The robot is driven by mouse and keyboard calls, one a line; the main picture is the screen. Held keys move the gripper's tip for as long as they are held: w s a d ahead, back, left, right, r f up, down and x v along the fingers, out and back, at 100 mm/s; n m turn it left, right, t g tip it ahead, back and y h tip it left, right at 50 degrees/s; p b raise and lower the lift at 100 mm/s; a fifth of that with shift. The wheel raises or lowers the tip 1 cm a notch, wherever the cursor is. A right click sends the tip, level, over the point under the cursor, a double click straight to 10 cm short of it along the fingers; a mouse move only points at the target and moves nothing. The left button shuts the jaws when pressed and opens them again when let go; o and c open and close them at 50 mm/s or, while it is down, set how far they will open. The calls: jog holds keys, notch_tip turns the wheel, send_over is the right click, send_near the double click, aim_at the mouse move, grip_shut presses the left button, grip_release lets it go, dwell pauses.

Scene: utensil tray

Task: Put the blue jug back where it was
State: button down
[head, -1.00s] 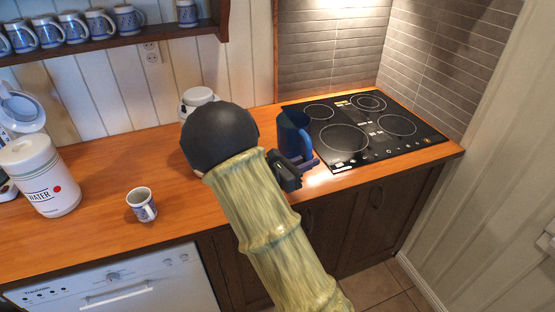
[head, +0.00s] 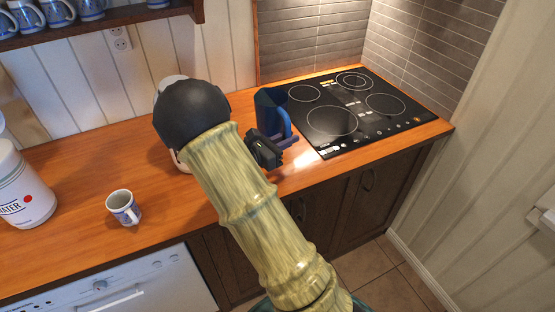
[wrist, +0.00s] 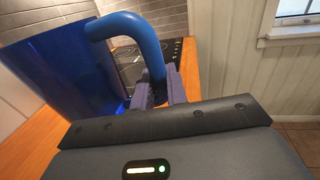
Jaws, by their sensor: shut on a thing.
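The blue jug (head: 268,107) is at the left edge of the cooktop in the head view, partly hidden by my arm. In the wrist view the jug's dark blue body (wrist: 70,72) fills the left, with its lighter blue handle (wrist: 128,27) arching toward the right. My gripper (head: 284,144) is shut on the jug's handle, low down; its fingers also show in the wrist view (wrist: 160,92). The jug looks upright. Its base is hidden, so I cannot tell whether it touches the counter.
A black cooktop (head: 355,112) lies right of the jug. A patterned mug (head: 123,207) and a white water canister (head: 24,188) stand on the wooden counter (head: 72,178) at left. A white object (head: 170,83) is partly hidden behind my arm. A mug shelf (head: 120,27) hangs above.

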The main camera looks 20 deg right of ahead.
jog(key=shift+f, duration=2.3)
jog(key=shift+f+p, duration=0.3)
jog(key=shift+f, duration=1.75)
jog(key=shift+f, duration=0.2)
jog(key=c, duration=1.4)
grip_release()
jog(key=shift+r, duration=0.15)
